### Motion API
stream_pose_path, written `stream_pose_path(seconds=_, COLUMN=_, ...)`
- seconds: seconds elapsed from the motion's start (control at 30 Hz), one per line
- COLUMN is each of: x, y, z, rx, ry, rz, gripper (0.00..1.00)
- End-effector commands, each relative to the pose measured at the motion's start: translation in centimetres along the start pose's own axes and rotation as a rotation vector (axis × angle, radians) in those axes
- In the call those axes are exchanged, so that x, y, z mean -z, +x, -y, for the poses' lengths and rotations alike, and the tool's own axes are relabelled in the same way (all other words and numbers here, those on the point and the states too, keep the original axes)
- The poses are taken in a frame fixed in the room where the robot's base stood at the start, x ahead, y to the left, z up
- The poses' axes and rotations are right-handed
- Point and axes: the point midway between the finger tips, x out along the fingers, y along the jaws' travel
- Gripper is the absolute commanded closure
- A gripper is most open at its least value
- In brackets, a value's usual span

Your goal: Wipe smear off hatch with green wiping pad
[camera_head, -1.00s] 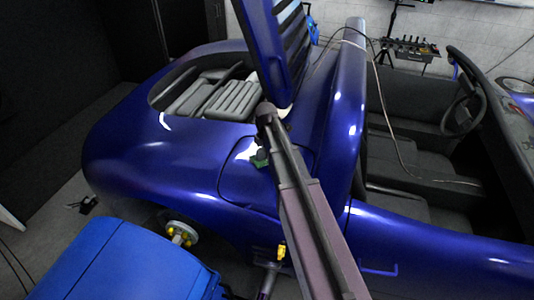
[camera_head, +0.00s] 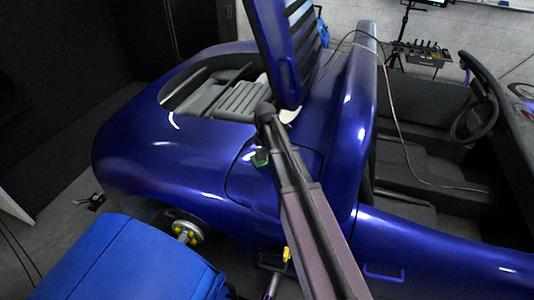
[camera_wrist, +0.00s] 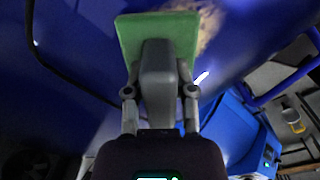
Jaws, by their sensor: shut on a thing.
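The green wiping pad (camera_wrist: 134,40) is held by its grey handle in my gripper (camera_wrist: 160,92) in the wrist view. The fingers are shut on the handle, one on each side. The pad lies over the blue hatch (camera_wrist: 85,45). A tan smear (camera_wrist: 208,28) shows just past the pad's upper right edge; any part under the pad is hidden. I cannot tell whether the pad touches the surface.
The raised engine lid (camera_head: 277,50) stands close behind my arm. The open engine bay (camera_head: 225,95) is to its left. A blue box-like unit (camera_head: 130,260) stands in front by the wheel hub (camera_head: 187,231). A cable (camera_head: 398,130) runs over the cockpit.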

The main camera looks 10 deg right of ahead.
Motion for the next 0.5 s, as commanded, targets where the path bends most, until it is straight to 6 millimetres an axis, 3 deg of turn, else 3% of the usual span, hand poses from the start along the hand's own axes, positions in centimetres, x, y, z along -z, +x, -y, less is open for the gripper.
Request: stream_pose_path(seconds=0.5, x=1.2, y=-0.1, z=-1.3, rx=-0.002, ry=-0.002, rz=-0.001, gripper=1.00)
